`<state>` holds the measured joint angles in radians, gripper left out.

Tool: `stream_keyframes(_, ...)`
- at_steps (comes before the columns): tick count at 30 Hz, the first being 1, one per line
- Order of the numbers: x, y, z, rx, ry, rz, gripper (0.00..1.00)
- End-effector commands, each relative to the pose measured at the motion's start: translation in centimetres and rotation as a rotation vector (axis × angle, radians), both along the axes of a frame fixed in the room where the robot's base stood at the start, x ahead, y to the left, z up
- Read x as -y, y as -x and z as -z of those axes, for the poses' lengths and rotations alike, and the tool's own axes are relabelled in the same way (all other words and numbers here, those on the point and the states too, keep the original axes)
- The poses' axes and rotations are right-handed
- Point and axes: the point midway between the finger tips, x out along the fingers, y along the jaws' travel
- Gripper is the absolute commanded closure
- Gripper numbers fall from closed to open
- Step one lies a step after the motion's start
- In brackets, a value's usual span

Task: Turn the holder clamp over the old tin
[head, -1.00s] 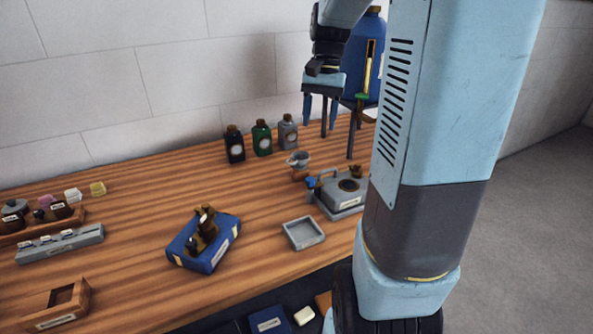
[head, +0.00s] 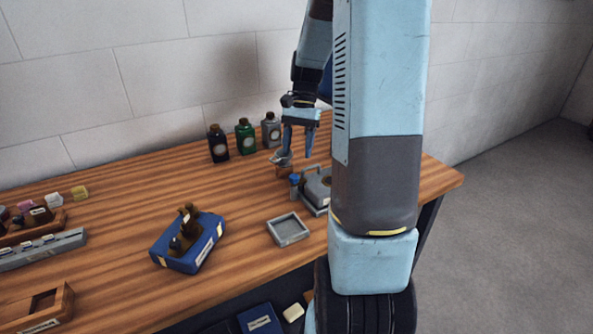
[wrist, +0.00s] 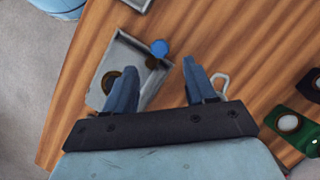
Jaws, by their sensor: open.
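A grey metal fixture (head: 316,190) with a handle stands at the table's right side, partly hidden by my arm. In the wrist view the fixture (wrist: 121,53) shows a raised rim and a dark ring, partly behind the left finger. A blue knob (head: 294,179) on a brown part is at its side; the knob also shows in the wrist view (wrist: 159,47). I cannot tell for certain which part is the holder clamp or which piece is the old tin. My gripper (head: 298,152) is open and empty, pointing down above the fixture's far left side, with the knob between and beyond the fingertips (wrist: 160,70).
Green (head: 245,138), dark (head: 218,145) and grey (head: 271,131) bottles stand behind. A shallow grey tray (head: 288,230) and a blue box (head: 187,245) are in front.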

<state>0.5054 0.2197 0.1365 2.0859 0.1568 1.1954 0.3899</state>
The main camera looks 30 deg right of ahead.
Motion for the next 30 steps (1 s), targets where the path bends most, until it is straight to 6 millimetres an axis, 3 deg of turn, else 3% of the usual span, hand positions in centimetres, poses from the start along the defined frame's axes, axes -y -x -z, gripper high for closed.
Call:
stream_keyframes(6,-1.1,1.0,3.5,-0.003,-0.002,0.000,0.45)
stream_keyframes(12,-1.8,1.6,5.6,-0.001,0.000,-0.001,0.45)
stream_keyframes(26,-2.0,1.8,6.5,0.001,0.000,-0.001,0.45)
stream_keyframes(30,-2.0,1.8,6.5,0.001,0.000,-0.001,0.58)
